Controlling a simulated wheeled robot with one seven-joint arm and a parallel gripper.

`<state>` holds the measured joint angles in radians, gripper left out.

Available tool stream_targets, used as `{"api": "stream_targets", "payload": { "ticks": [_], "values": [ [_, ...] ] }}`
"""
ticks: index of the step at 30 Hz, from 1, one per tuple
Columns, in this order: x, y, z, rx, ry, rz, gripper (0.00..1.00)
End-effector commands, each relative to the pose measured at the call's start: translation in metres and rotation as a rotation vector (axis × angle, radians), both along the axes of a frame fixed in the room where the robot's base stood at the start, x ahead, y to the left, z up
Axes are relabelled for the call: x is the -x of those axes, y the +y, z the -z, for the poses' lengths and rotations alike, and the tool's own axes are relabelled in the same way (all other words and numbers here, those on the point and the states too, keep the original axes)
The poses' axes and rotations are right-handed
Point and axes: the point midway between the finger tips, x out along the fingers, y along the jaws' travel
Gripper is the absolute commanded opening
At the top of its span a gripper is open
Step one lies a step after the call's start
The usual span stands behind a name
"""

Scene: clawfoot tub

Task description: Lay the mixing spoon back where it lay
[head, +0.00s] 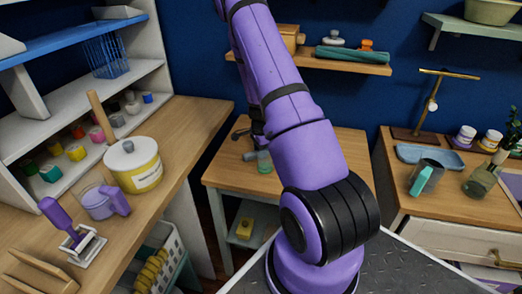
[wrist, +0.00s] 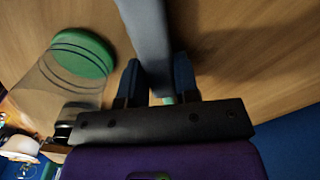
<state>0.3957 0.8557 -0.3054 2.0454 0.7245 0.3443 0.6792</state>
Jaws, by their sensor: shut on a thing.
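My gripper (wrist: 158,75) is shut on a long grey bar, which I take to be the mixing spoon (wrist: 147,35). It runs between the two dark fingers and out of the top of the wrist view, above a wooden surface. A small teal patch shows between the fingers; I cannot tell what it belongs to. The spoon's far end is out of view, and I cannot tell whether it touches the wood. In the head view my gripper (head: 248,133) is over the small middle table (head: 325,150), partly hidden by my arm; the spoon is not clear there.
A clear jar with a green end (wrist: 85,53) stands close beside the fingers; it also shows on the middle table (head: 264,162). The left counter (head: 195,125) holds a yellow pot (head: 140,172) and a purple mug (head: 100,202). The middle table's right part looks clear.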

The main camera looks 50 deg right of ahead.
Motion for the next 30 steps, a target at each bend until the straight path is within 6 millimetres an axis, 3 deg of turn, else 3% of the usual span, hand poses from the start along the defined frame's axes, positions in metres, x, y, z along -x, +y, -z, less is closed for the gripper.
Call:
{"api": "stream_targets", "payload": {
  "ticks": [9, 10, 14, 30],
  "values": [
    [0.0000, 0.0000, 0.0015, 0.000, 0.000, 0.000, 0.06],
    [0.0000, 0.0000, 0.0015, 0.000, 0.000, 0.000, 0.31],
    [0.0001, 0.0001, 0.0015, 0.000, 0.000, 0.000, 0.59],
    [0.0001, 0.0001, 0.0014, 0.000, 0.000, 0.000, 0.59]
  ]
}}
